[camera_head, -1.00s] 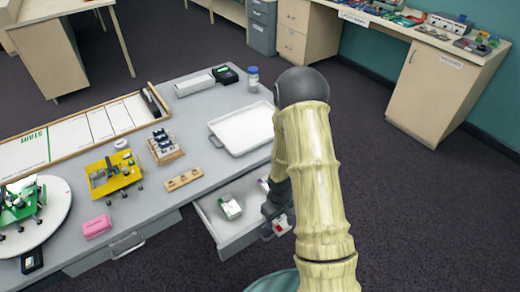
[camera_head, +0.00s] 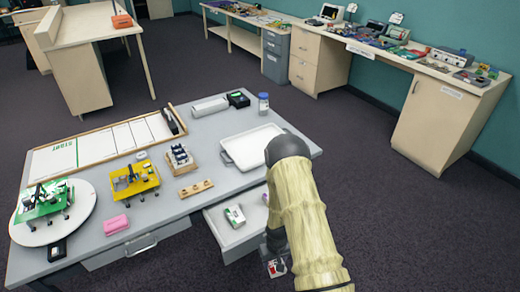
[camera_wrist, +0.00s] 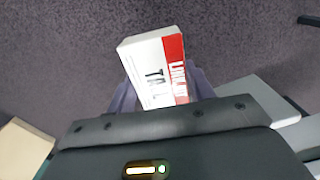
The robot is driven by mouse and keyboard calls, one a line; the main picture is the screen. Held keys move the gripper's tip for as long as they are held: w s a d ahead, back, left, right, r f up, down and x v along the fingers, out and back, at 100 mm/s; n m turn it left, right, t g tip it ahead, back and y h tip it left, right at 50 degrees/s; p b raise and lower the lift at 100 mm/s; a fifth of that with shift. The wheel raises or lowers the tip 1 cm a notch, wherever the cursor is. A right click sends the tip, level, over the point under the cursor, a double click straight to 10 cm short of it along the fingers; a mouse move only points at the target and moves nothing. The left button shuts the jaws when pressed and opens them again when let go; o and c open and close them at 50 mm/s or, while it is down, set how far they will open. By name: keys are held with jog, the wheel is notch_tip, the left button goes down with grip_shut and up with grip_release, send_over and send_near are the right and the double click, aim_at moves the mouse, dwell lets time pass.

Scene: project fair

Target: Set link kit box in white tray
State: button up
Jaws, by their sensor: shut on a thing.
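The link kit box is a small white and red box (camera_wrist: 155,70) with printed lettering, close up in the wrist view. My gripper (camera_wrist: 160,92) is shut on it; the fingers show dark on both sides of the box. In the head view my gripper (camera_head: 275,267) is low, right of the open drawer, with a bit of red and white at its end. The white tray (camera_head: 255,146) lies on the grey table near its right end, beyond the drawer. It looks empty; my arm hides its right front corner.
The open drawer (camera_head: 229,241) holds a small green and white box (camera_head: 235,215). On the grey table (camera_head: 178,210) stand a wooden block with holes (camera_head: 195,189), a dark-topped rack (camera_head: 180,158), a yellow model (camera_head: 134,180) and a blue-white jar (camera_head: 263,103) behind the tray.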

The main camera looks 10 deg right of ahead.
aim_at(272, 268)
jog(key=shift+s+a+f+m+p, duration=0.2)
jog(key=shift+f+p, duration=0.05)
jog(key=shift+f, duration=0.35)
jog(key=shift+s+a+f+m+p, duration=0.15)
jog(key=shift+a+f+m+p, duration=0.1)
jog(key=shift+f, duration=0.35)
jog(key=shift+s+a+f+m+p, duration=0.15)
jog(key=shift+s+a+f+p, duration=0.05)
jog(key=shift+f, duration=0.4)
